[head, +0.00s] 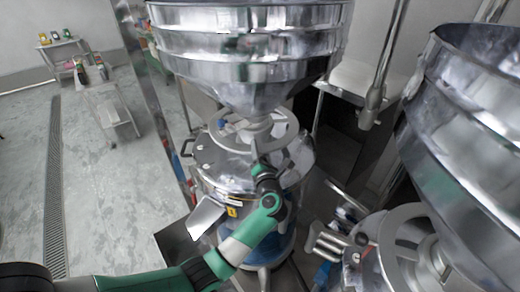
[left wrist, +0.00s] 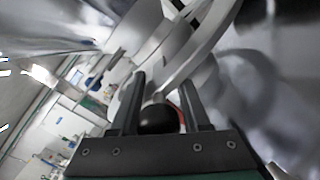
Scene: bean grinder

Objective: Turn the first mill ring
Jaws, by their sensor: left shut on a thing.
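The first mill ring (head: 290,128) is a grey metal wheel around the neck below the left steel hopper (head: 250,60). In the left wrist view its curved rim (left wrist: 208,48) crosses above the fingers. My left gripper (head: 262,165) is at the front edge of this ring. In the left wrist view my left gripper (left wrist: 160,100) is shut on the ring's black knob (left wrist: 158,118), which sits between the two fingers. The arm hides part of the ring's front in the head view. My right gripper is not in view.
A second hopper (head: 470,110) with its own ring (head: 415,245) stands close on the right. The first mill's round steel body (head: 215,175) is below the ring, with a metal chute (head: 207,215). Small tables (head: 105,100) stand at the far left; the floor there is open.

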